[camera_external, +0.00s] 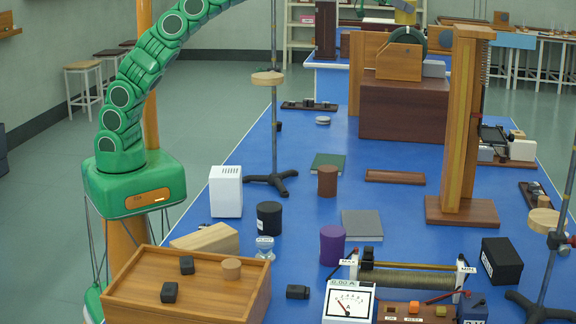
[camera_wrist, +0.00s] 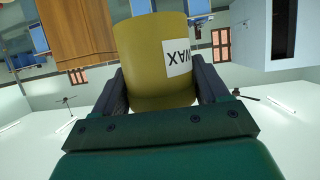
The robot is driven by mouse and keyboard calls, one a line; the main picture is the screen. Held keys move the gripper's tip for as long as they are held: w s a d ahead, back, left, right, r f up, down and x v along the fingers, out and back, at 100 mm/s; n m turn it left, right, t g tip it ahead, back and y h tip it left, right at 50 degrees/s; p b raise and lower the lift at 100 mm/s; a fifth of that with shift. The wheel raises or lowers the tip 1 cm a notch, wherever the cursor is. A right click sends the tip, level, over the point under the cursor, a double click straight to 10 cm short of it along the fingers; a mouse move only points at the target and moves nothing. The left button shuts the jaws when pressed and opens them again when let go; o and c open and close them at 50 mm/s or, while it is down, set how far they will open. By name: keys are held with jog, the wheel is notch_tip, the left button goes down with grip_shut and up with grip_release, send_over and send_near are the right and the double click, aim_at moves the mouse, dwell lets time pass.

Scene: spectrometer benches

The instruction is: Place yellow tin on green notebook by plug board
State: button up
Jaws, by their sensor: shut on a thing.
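My gripper (camera_wrist: 158,85) is shut on the yellow tin (camera_wrist: 146,55), with a finger on each side of it. The tin's white label reads WAX and appears upside down in the wrist view. In the external view, a yellow shape (camera_external: 404,13) at the top edge looks like the held tin, high above the far end of the bench; the gripper is not clear there. The green notebook (camera_external: 328,161) lies flat on the blue bench, just behind a brown cylinder. A dark board with small blocks (camera_external: 309,105), possibly the plug board, lies farther back.
A stand with a rod (camera_external: 274,130) rises left of the notebook. A brown cylinder (camera_external: 327,181) stands at its front edge. A tall wooden column (camera_external: 461,120) and a brown box (camera_external: 403,110) stand to the right. A grey notebook (camera_external: 361,224) lies nearer.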

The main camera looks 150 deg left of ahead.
jog(key=s+a+f+m+t+h, duration=0.1)
jog(key=s+f, duration=0.3)
jog(key=f, duration=0.4)
jog(key=s+a+f, duration=0.1)
jog(key=s+f, duration=0.2)
jog(key=f, duration=0.4)
jog(key=m+t+h, duration=0.3)
jog(key=m+h, duration=0.4)
jog(key=h, duration=0.1)
send_over(329, 162)
notch_tip(329, 162, down, 26)
jog(key=shift+g, duration=0.3)
jog(key=shift+s+f, duration=0.15)
jog(key=shift+f, duration=4.1)
jog(key=o, duration=1.1)
